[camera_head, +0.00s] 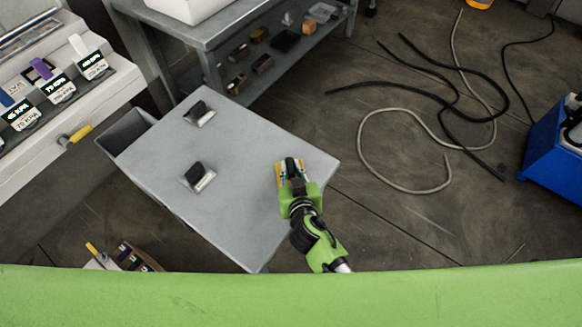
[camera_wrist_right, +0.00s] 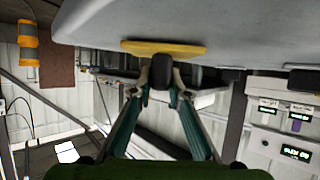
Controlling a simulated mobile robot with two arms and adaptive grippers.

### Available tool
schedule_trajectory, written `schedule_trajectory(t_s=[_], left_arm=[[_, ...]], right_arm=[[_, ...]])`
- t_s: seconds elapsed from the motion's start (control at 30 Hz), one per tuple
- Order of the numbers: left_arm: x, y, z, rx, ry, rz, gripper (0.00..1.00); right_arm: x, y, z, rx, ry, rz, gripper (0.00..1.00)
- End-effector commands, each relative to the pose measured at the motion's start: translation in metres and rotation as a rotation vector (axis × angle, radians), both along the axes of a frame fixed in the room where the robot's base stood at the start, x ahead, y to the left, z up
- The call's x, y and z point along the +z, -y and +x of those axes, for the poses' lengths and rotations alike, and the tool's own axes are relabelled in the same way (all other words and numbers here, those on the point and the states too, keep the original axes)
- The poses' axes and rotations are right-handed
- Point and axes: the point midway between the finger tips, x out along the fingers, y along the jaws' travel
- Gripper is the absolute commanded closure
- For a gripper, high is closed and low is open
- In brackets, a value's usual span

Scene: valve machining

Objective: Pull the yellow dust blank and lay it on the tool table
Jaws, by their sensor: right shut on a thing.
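The yellow dust blank (camera_head: 280,175) is over the right part of the grey tool table (camera_head: 240,150). In the right wrist view the blank (camera_wrist_right: 165,47) is a thin yellow plate with a black knob (camera_wrist_right: 160,78), seen edge-on against the table's grey surface (camera_wrist_right: 230,30). My right gripper (camera_head: 291,172) is shut on the knob, with a finger on each side of it in the right wrist view (camera_wrist_right: 160,85). The blank looks flat on or very close to the tabletop; I cannot tell if it touches. My left gripper is not in view.
Two black-handled metal pieces (camera_head: 199,114) (camera_head: 197,178) stand on the table's left half. A white panel with labelled displays (camera_head: 60,90) is at left. A shelved bench (camera_head: 210,25) stands behind. Hoses (camera_head: 400,110) and a blue box (camera_head: 555,150) are on the floor at right.

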Motion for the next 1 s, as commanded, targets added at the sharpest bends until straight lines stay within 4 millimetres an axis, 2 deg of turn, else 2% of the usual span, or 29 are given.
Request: schedule_trajectory(t_s=[0.1,0.13,0.2,0.53,0.67,0.77,1.0], left_arm=[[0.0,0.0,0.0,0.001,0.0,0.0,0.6],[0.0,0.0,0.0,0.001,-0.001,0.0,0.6],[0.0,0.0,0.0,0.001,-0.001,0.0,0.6],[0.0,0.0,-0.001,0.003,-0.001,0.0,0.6],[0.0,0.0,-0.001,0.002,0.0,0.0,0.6],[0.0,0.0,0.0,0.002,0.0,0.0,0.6],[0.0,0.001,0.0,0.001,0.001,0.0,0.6]], right_arm=[[0.001,0.0,0.0,0.0,0.001,0.0,1.0],[0.001,0.0,0.0,0.0,0.001,0.0,0.79],[0.001,0.0,0.0,0.0,0.001,0.0,0.64],[0.0,0.0,-0.001,0.0,-0.001,0.0,0.64],[0.003,0.001,-0.009,0.0,-0.001,0.002,0.64],[0.009,0.003,-0.022,0.0,-0.001,0.002,0.64],[0.031,0.011,-0.069,-0.001,-0.004,0.004,0.64]])
